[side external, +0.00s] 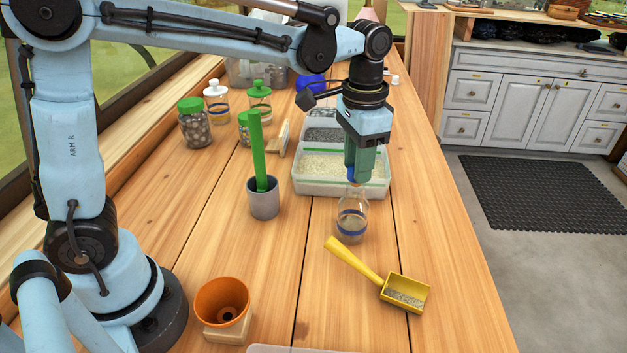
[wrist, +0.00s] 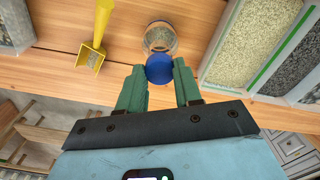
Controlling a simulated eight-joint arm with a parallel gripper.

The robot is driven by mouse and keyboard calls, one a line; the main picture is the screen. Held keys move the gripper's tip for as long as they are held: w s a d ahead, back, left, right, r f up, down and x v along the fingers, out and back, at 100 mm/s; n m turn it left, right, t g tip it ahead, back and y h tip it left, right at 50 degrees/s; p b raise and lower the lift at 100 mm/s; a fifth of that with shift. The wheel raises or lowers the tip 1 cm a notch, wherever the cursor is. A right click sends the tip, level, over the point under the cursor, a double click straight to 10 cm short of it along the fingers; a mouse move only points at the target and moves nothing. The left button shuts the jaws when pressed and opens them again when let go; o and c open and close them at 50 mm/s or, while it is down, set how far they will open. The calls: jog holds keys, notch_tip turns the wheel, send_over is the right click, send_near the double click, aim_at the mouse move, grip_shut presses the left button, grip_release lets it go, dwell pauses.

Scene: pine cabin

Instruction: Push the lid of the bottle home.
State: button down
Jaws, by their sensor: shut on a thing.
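The clear bottle (side external: 352,225) stands upright on the table, with a blue band and grey grains inside. It also shows in the wrist view (wrist: 158,38). My gripper (side external: 356,178) points down over the bottle's neck. In the wrist view its green fingers (wrist: 159,68) are shut on the round blue lid (wrist: 159,70). In the side view only a bit of the lid (side external: 351,173) shows beside the fingers, at the bottle's top. The fingers hide the join, so I cannot tell whether the lid touches the neck or how deep it sits.
A yellow scoop (side external: 404,293) with grey grains lies in front of the bottle. A grey cup (side external: 263,204) with a green stick stands left. White bins (side external: 340,187) of grains stand close behind. An orange funnel (side external: 222,300) sits front left; lidded jars (side external: 196,130) stand farther back.

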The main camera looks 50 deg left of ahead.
jog(key=shift+f, duration=0.2)
jog(key=shift+f, duration=0.35)
jog(key=shift+f, duration=0.5)
jog(key=c, duration=0.7)
grip_release()
jog(key=shift+r, duration=0.1)
notch_tip(320, 180, up, 12)
jog(key=s+a+f+n+t, duration=0.1)
jog(key=s+a+f+t, duration=0.1)
jog(key=s+f, duration=0.1)
jog(key=s+a+f+n+t, duration=0.1)
jog(key=s+a+f+t, duration=0.1)
jog(key=s+a+f, duration=0.1)
jog(key=s+a+f+n+t, duration=0.2)
jog(key=s+f+t, duration=0.1)
jog(key=s+f, duration=0.1)
jog(key=shift+s+a+f, duration=0.4)
jog(key=shift+f, duration=0.25)
